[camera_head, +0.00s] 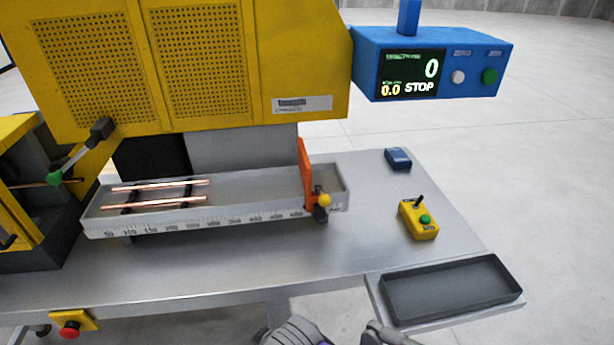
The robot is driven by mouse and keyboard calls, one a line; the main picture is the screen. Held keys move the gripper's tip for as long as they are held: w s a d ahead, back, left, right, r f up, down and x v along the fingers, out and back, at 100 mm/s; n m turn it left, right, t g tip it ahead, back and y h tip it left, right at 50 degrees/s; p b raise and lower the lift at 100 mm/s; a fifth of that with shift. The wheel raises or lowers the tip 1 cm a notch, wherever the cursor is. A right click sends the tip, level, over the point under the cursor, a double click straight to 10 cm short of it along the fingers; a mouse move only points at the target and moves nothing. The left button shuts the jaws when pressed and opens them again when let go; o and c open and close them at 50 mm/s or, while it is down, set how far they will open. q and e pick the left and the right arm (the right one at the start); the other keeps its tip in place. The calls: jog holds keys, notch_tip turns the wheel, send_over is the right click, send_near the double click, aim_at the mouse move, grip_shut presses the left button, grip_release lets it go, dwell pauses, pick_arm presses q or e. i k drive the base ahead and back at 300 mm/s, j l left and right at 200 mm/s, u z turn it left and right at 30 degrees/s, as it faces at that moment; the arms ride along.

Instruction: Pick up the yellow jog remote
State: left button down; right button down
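The yellow jog remote (418,220) lies on the right part of the grey metal bench. It has a small black stick and a green button on its top face. Nothing touches it and it is fully visible. Grey parts of my own body show at the bottom edge, below the bench front. No gripper fingers can be made out there.
A black tray (450,318) stands at the front right of the remote. A small blue box (398,159) lies behind it. A ruled trough (250,213) with copper tubes and an orange stop (306,178) is to the left. A blue display box (480,52) hangs above.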

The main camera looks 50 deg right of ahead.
aim_at(420, 232)
jog(key=z, duration=2.55)
